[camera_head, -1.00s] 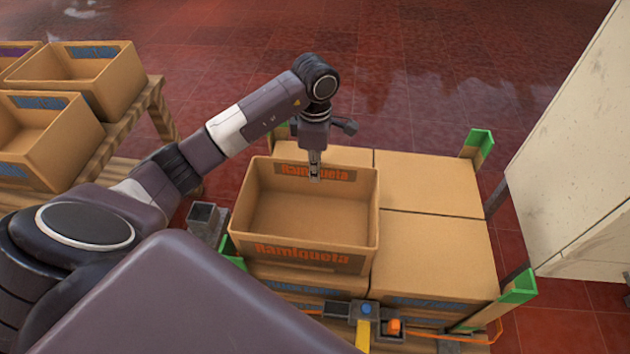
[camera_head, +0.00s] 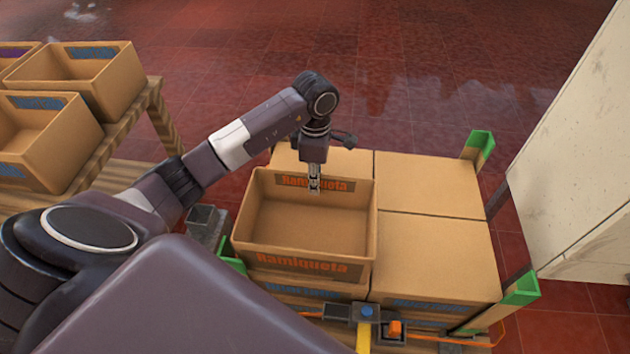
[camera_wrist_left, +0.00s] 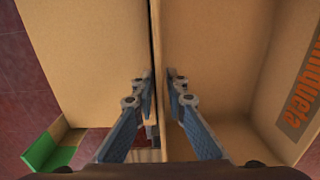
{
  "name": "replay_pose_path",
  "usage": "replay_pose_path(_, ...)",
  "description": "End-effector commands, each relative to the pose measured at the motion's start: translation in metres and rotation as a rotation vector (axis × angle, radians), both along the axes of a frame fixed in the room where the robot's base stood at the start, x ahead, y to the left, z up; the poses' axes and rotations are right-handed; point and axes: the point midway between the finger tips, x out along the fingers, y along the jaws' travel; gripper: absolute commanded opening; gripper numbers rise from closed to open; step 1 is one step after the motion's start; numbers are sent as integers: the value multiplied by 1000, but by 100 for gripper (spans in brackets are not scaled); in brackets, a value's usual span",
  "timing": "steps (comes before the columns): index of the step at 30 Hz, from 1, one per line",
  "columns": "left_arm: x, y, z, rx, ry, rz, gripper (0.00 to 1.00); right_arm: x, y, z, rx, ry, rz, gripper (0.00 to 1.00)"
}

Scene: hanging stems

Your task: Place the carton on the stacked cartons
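The open, empty carton (camera_head: 303,264) with orange "Ramiqueta" lettering is over the near-left part of the stacked cartons (camera_head: 432,255). It looks upright and nearly level. I cannot tell whether its base touches the carton below. My left gripper (camera_head: 314,186) points down at the carton's far wall, one finger inside and one outside. My right gripper is not in view.
Green-tipped corner posts (camera_head: 480,142) stand around the stack. A wooden table (camera_head: 152,105) with several open cartons (camera_head: 88,75) is at the left. A pale panel (camera_head: 580,150) stands at the right. Red tiled floor (camera_head: 420,60) lies open behind.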

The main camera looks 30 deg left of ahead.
Motion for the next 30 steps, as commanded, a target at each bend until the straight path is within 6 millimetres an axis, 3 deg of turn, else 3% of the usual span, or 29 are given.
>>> replay_pose_path(14,0,0,3,0,0,0,22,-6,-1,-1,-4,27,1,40)
replay_pose_path(20,1,2,33,3,-3,0,22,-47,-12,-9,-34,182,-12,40)
replay_pose_path(24,3,2,69,3,-5,0,22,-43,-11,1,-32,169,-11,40)
replay_pose_path(30,3,1,105,2,-4,0,22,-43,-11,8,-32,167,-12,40)
